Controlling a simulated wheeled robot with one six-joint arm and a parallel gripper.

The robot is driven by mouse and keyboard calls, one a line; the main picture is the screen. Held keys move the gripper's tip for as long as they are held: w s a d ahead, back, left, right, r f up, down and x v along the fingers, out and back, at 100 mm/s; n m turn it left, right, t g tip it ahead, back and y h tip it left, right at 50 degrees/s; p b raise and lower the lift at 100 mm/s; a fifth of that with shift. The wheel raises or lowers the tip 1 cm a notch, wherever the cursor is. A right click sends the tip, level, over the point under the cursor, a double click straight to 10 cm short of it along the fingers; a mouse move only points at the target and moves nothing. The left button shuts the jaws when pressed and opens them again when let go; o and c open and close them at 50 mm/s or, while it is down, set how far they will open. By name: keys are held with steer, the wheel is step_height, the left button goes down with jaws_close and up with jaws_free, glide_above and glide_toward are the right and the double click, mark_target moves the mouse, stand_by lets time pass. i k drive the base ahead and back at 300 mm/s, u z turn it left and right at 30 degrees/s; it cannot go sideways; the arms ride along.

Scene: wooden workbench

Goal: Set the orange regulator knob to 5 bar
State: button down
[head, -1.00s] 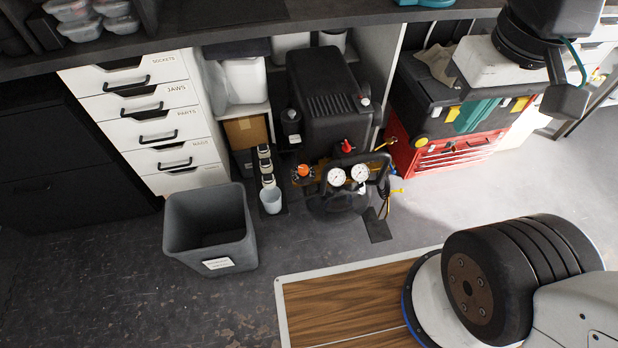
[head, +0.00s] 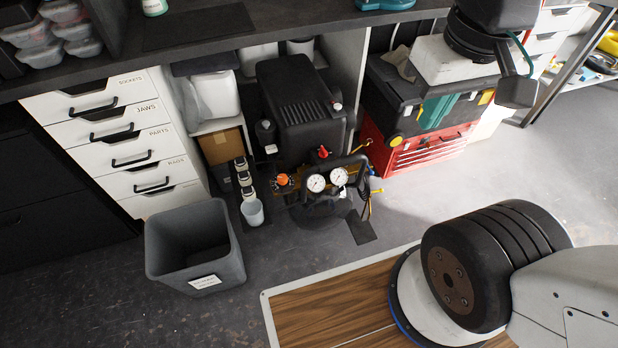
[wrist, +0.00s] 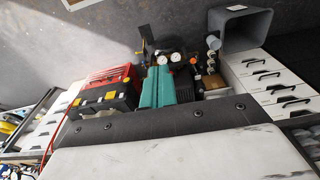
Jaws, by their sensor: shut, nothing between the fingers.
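The orange regulator knob (head: 283,179) sits on the left front of the black air compressor (head: 300,110), left of two white-faced gauges (head: 327,181). The knob's setting and the gauge readings are too small to read. In the wrist view the knob (wrist: 193,60) shows beside the gauges (wrist: 168,58). My gripper (wrist: 160,70), with teal fingers, is shut and empty. In the head view my gripper (head: 434,122) shows in front of the black toolbox, to the right of the compressor and well apart from the knob.
A grey bin (head: 195,250) stands left of the compressor, by white labelled drawers (head: 120,135). A red tool chest (head: 432,150) is to the right, under a black toolbox (head: 385,100). The dark bench top (head: 280,30) overhangs the compressor. Floor in front is open.

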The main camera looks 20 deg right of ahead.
mark_target(282, 179)
steer(key=u, duration=0.55)
steer(key=k, duration=0.65)
steer(key=u, duration=0.8)
steer(key=i, duration=1.3)
steer(key=z, duration=0.85)
steer(key=i, duration=0.35)
steer(key=z, duration=0.45)
